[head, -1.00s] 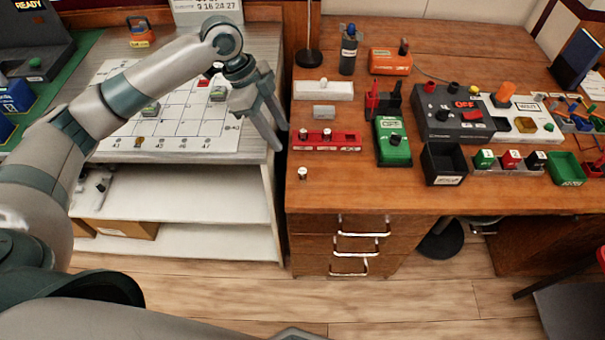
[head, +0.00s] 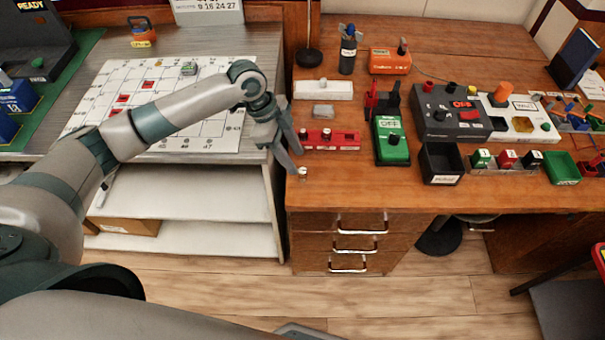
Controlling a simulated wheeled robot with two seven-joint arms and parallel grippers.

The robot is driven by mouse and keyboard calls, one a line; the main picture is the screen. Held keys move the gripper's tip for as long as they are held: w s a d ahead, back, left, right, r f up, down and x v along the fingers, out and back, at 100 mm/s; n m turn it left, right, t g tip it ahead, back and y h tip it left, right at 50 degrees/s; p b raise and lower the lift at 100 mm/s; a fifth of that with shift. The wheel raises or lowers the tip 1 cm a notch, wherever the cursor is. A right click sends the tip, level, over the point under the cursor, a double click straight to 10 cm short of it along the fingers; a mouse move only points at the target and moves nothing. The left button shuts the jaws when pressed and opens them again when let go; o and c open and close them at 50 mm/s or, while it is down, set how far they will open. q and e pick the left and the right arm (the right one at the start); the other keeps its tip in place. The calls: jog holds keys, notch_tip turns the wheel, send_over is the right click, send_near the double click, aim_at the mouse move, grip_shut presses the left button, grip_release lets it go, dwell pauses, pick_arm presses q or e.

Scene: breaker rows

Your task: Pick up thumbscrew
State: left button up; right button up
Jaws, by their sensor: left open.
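The thumbscrew (head: 303,173) appears to be the small pale piece with a dark base standing near the front left edge of the wooden desk (head: 335,190). My left gripper (head: 297,161) comes in from the left, pointing down and open. Its fingertips are just left of and behind the thumbscrew in the picture, very close to it. I cannot tell whether a finger touches it. Nothing shows between the fingers. My right gripper is out of view.
A red strip with pale knobs (head: 330,140) lies just behind the thumbscrew. The desk front right of the thumbscrew is clear.

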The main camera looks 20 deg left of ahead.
aim_at(302, 170)
pick_arm(q)
jog(key=shift+d+f+p, duration=0.2)
jog(key=shift+f+p, duration=0.2)
jog(key=shift+f, duration=0.2)
jog(key=p+x, duration=0.1)
jog(key=x, duration=0.2)
jog(key=shift+w+a, duration=0.1)
jog(key=shift+w, duration=0.05)
jog(key=shift+f, duration=0.45)
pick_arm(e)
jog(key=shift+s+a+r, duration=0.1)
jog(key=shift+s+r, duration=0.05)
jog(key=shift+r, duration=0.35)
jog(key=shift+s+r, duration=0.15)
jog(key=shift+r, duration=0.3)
pick_arm(q)
grip_shut()
jog(key=shift+r, duration=0.15)
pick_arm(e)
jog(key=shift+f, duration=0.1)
